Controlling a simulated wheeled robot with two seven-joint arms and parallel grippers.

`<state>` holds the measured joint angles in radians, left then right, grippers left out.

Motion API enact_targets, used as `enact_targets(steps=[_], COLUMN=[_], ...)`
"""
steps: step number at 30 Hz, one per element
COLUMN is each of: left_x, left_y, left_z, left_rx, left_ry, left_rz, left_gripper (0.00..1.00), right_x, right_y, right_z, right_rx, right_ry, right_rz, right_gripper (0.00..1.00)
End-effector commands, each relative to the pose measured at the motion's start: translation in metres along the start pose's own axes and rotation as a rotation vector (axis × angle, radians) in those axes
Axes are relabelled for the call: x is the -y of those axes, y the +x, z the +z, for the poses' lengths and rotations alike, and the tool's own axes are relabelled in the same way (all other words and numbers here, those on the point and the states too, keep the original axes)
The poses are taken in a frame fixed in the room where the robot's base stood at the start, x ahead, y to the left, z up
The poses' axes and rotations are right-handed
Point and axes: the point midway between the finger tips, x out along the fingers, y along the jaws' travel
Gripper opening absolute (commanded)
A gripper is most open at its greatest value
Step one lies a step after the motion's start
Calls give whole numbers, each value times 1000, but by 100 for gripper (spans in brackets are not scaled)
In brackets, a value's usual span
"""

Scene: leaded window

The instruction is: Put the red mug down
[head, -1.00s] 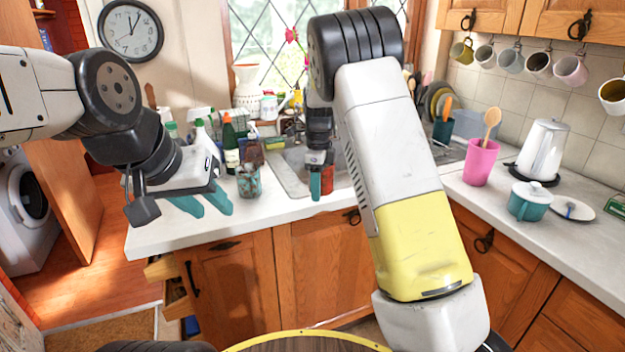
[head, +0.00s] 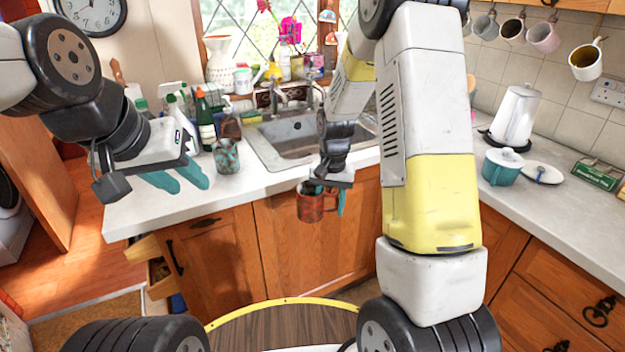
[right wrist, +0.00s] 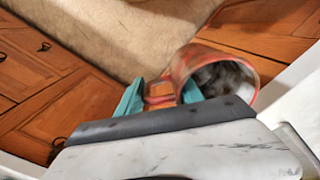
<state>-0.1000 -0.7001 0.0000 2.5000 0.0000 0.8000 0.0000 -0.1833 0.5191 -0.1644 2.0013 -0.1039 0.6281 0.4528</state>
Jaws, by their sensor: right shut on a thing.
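The red mug (head: 313,207) is in the air in front of the cabinet doors, on my side of the counter edge in the head view. My right gripper (head: 337,196) is shut on it, at its handle side. In the right wrist view the mug (right wrist: 186,62) is tilted in the picture, with its dark inside showing. Its handle lies between the teal fingers of the right gripper (right wrist: 160,93). My left gripper (head: 176,179) is open and empty, with its teal fingers apart, over the left part of the counter.
The counter (head: 262,188) is bare along its front left of the mug. A patterned cup (head: 227,157), bottles (head: 205,120) and the sink (head: 300,135) stand behind. A teal pot (head: 502,168), a kettle (head: 516,115) and a lid (head: 543,174) are on the right counter.

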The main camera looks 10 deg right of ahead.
Motion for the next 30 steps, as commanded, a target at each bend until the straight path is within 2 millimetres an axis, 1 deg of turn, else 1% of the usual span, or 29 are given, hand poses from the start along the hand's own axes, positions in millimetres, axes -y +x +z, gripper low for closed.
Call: enact_targets(steps=[3, 10, 12, 21, 30], left_x=[0, 0, 0, 0, 0], left_y=[0, 0, 0, 0, 0], left_z=[0, 0, 0, 0, 0], left_rx=[0, 0, 0, 0, 0], left_ry=[0, 0, 0, 0, 0], left_rz=[0, 0, 0, 0, 0], left_gripper=[36, 36, 36, 36, 36], right_x=[-11, -26, -24, -25, -24], right_y=[8, 20, 21, 25, 20], right_z=[7, 17, 18, 22, 18], right_rx=[4, 7, 14, 32, 12], right_ry=[-125, -342, -337, -332, -331], right_rz=[0, -1, 1, 3, 2], right_gripper=[0, 0, 0, 0, 0])
